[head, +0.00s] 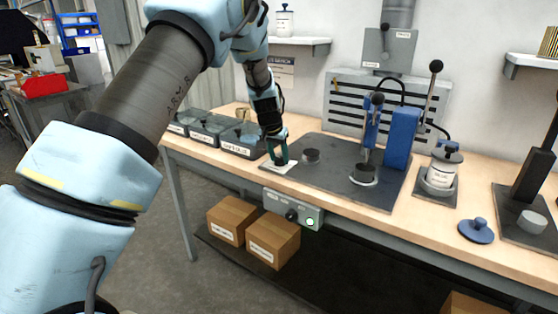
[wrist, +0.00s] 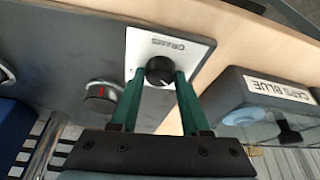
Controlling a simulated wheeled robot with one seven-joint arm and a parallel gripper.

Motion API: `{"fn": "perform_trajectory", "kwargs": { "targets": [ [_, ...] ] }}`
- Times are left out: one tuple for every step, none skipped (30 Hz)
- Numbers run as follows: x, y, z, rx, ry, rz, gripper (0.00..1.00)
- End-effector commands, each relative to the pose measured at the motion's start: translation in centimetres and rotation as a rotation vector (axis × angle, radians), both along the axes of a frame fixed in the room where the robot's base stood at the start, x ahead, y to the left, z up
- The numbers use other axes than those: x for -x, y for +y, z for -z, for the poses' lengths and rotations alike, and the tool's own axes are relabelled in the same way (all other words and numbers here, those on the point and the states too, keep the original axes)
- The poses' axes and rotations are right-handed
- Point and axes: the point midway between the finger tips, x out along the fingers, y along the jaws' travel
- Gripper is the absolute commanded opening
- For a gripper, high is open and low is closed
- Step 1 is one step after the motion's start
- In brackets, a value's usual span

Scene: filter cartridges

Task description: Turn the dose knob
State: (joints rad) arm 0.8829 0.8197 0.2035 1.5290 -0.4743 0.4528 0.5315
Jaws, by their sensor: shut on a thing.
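The dose knob (wrist: 159,67) is a small black round knob on a white plate marked GRAMS (wrist: 190,48), which reads upside down in the wrist view. The plate also shows in the head view (head: 286,170), at the left end of the dark base plate. My gripper (wrist: 160,76) has its green fingers on either side of the knob, shut on it. In the head view my gripper (head: 277,153) points down over the plate and hides the knob.
A short metal cylinder with a red mark (wrist: 101,94) stands beside the knob; it shows in the head view (head: 310,156). Lidded bins (head: 241,143) stand close on the left. A blue press (head: 401,138) with upright levers stands to the right. A control box (head: 293,208) hangs at the front edge.

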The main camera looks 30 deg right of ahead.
Motion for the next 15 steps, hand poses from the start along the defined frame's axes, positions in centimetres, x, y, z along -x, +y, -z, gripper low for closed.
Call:
{"fn": "perform_trajectory", "kwargs": {
  "targets": [
    [-0.23, 0.14, 0.45, 0.004, 0.000, 0.027, 0.00],
    [-0.25, 0.12, 0.46, 0.004, -0.001, 0.048, 0.00],
    [-0.31, 0.17, 0.45, 0.004, -0.001, 0.079, 0.00],
    [-0.30, 0.14, 0.48, 0.004, -0.001, 0.106, 0.00],
    [-0.36, 0.17, 0.49, 0.005, -0.002, 0.129, 0.00],
    [-0.38, 0.20, 0.51, 0.004, -0.001, 0.166, 0.00],
    [-0.38, 0.22, 0.51, 0.004, -0.001, 0.194, 0.00],
    [-0.41, 0.22, 0.48, 0.005, -0.002, 0.222, 0.00],
    [-0.41, 0.20, 0.43, 0.005, -0.002, 0.261, 0.00],
    [-0.47, 0.22, 0.38, 0.004, -0.003, 0.290, 0.00],
    [-0.48, 0.24, 0.36, 0.005, -0.002, 0.318, 0.00],
    [-0.47, 0.23, 0.33, 0.004, -0.002, 0.356, 0.00],
    [-0.50, 0.24, 0.29, 0.004, -0.002, 0.385, 0.00],
    [-0.51, 0.23, 0.26, 0.003, -0.002, 0.415, 0.00],
    [-0.53, 0.25, 0.25, 0.004, -0.001, 0.452, 0.00]
  ]
}}
